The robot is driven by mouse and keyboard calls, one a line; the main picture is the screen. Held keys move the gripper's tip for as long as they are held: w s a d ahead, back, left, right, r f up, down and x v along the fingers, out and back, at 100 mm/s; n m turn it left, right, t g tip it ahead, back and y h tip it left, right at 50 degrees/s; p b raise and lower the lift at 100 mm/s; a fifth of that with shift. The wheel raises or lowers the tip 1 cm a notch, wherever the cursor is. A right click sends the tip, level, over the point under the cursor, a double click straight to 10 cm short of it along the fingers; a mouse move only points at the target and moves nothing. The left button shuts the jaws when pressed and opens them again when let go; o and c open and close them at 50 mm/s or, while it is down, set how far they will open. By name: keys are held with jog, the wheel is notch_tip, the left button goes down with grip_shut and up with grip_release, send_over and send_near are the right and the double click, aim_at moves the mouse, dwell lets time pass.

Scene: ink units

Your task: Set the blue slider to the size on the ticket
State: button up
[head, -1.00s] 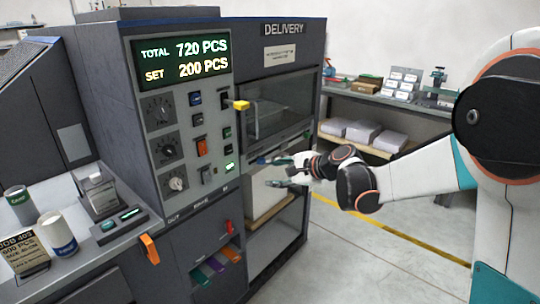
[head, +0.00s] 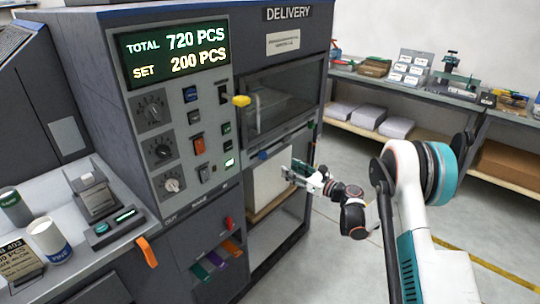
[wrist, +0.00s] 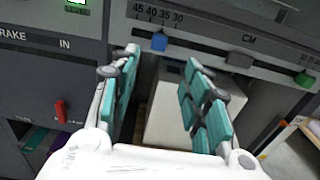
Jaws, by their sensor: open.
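The blue slider (wrist: 159,41) sits on a scale rail on the delivery unit, below the figures 40 and 35; its exact reading is unclear. It also shows in the head view (head: 262,155). My gripper (wrist: 162,62) is open and empty, its teal-padded fingers just below the blue slider and apart from it. In the head view my gripper (head: 288,173) is in front of the delivery opening, right of and below the slider. The ticket (head: 18,260) stands at the lower left, cut by the picture edge; its size line is too small to read.
A grey slider (wrist: 238,60) and a green slider (wrist: 304,80) sit farther right on the rail. A pale paper stack (head: 272,180) lies in the opening behind my gripper. A yellow knob (head: 241,100) juts out above. Open floor lies to the right.

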aim_at(265, 156)
jog(key=b+x, duration=0.3)
jog(key=x, duration=1)
jog(key=shift+w+a, duration=0.2)
jog(key=shift+a, duration=0.1)
jog(key=shift+c, duration=0.3)
grip_shut()
